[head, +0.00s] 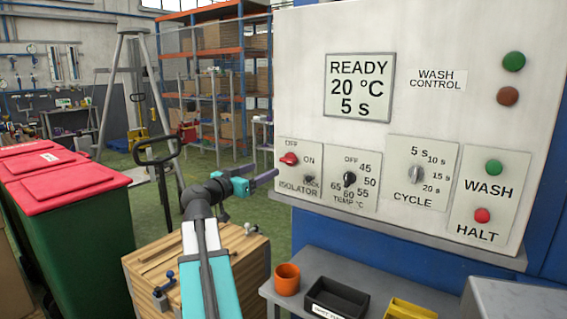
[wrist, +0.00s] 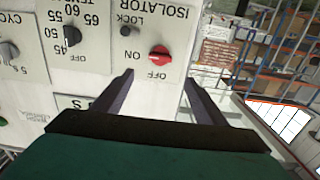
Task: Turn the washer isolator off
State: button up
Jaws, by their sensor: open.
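The washer isolator is a red rotary knob (head: 289,159) on a plate at the panel's lower left. It also shows in the wrist view (wrist: 159,56), where the picture is upside down. Its handle lies roughly level, in line with the ON mark; OFF is printed above it on the plate. A small dark LOCK piece (wrist: 127,32) sits on the same plate. My gripper (head: 268,178) is left of and slightly below the knob, apart from it. In the wrist view its two fingers (wrist: 159,80) are spread and empty, with the knob ahead between them.
The temperature knob (head: 349,179), cycle knob (head: 416,174) and wash and halt buttons (head: 482,215) are right of the isolator. A display (head: 359,88) reads READY.

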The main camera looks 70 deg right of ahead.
aim_at(285, 160)
jog(key=p+x, duration=0.2)
jog(key=x, duration=1.1)
jog(key=shift+d, duration=0.35)
